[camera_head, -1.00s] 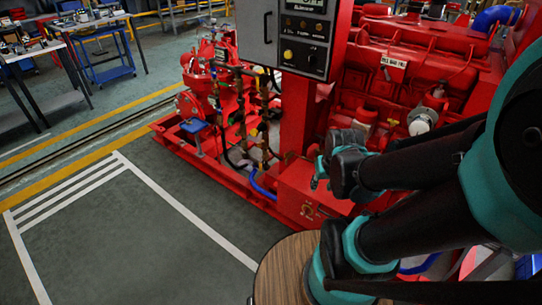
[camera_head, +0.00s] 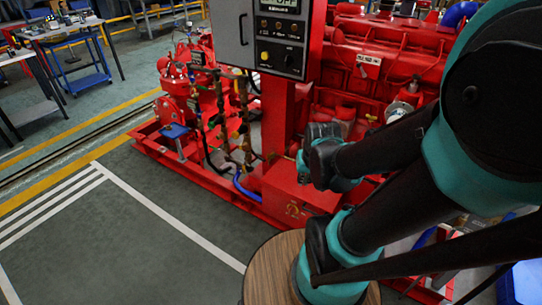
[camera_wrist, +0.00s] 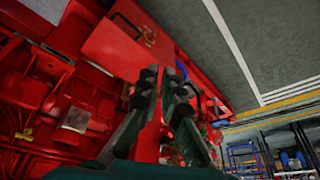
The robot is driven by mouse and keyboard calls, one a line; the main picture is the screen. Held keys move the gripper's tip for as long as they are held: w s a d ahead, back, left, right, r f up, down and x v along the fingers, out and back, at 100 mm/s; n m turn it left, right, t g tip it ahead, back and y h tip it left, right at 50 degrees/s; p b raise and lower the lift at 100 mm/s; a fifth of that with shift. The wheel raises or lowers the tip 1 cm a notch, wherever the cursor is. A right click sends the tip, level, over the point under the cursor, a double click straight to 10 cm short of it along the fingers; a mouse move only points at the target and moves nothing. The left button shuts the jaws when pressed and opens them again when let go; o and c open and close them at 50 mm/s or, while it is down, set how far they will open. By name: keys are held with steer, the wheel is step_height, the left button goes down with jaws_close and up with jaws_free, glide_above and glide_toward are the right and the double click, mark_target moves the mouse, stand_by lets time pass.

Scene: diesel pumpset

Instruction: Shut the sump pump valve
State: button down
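The red diesel pumpset (camera_head: 180,155) stands on a red base frame across the middle of the head view. Thin pipes with small yellow and green valve fittings (camera_head: 237,128) run between the pump and the red pillar. A blue part (camera_head: 175,131) sits on the frame at the left. I cannot tell which fitting is the sump pump valve. My gripper is hidden behind my wrist in the head view, right of the pillar. In the wrist view, my gripper (camera_wrist: 164,82) has its two dark fingers apart, with nothing between them, pointing toward the red machinery.
A grey control panel (camera_head: 285,38) is on the red pillar (camera_head: 276,120). A red box (camera_head: 293,190) sits at the pillar's foot and also shows in the wrist view (camera_wrist: 125,35). The marked floor (camera_head: 120,245) at front left is clear. Workbenches (camera_head: 70,35) stand at the back left.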

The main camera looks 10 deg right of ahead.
mark_target(272, 154)
steer(key=w+f+m+y, duration=0.1)
steer(key=w+f+m, duration=0.1)
steer(key=w+m, duration=1.8)
steer(key=w+f+m+y, duration=0.1)
steer(key=w+f+m, duration=0.8)
steer(key=w+f, duration=1)
steer(key=shift+w, duration=2.1)
steer(key=shift+f, duration=0.2)
steer(key=x, duration=0.9)
steer(key=shift+a+f, duration=0.2)
steer(key=shift+f, duration=0.2)
steer(key=shift+w+a, duration=0.5)
steer(key=shift+w, duration=0.35)
steer(key=shift+w+a, duration=0.5)
steer(key=shift+w, duration=0.4)
